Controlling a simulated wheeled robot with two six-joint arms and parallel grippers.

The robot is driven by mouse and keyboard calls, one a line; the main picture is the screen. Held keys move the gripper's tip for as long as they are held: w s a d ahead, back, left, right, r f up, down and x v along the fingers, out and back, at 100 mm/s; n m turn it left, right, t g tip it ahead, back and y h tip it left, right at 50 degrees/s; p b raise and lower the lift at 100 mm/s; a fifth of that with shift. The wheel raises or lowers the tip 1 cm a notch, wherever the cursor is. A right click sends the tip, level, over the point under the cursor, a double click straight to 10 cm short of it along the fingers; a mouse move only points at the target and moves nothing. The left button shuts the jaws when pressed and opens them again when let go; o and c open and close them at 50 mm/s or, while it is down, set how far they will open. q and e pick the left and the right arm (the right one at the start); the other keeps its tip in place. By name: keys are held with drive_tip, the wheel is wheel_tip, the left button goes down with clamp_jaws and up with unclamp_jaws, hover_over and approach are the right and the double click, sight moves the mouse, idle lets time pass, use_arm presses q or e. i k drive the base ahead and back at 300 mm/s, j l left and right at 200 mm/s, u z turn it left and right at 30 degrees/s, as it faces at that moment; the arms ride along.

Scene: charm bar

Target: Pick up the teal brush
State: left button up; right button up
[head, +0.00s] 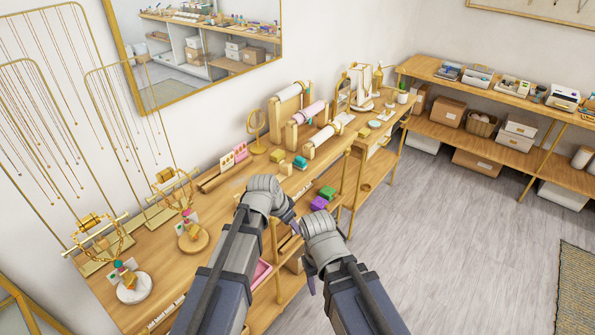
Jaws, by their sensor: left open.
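I cannot make out a teal brush for certain. A small teal box-like item (300,162) lies on the wooden counter (232,217), beyond my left gripper. My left gripper (287,212) is over the counter's front edge, with its dark fingers pointing down and to the right. It looks empty, and the wrist hides part of the counter behind it. My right gripper (309,272) hangs in front of the counter, its fingers pointing down. Its jaw gap is hidden by the wrist, and I see nothing held.
Ribbon rolls (306,113) stand at the back. Necklace stands (78,130) and charm displays fill the left. Open floor (440,230) lies to the right, before a wooden shelf (500,142).

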sight(299, 162)
drive_tip(key=i+l+u, duration=0.1)
drive_tip(key=i, duration=0.3)
drive_tip(key=i+l, duration=0.25)
drive_tip(key=i, duration=0.2)
drive_tip(key=i+l+u, duration=0.15)
drive_tip(key=i, duration=0.25)
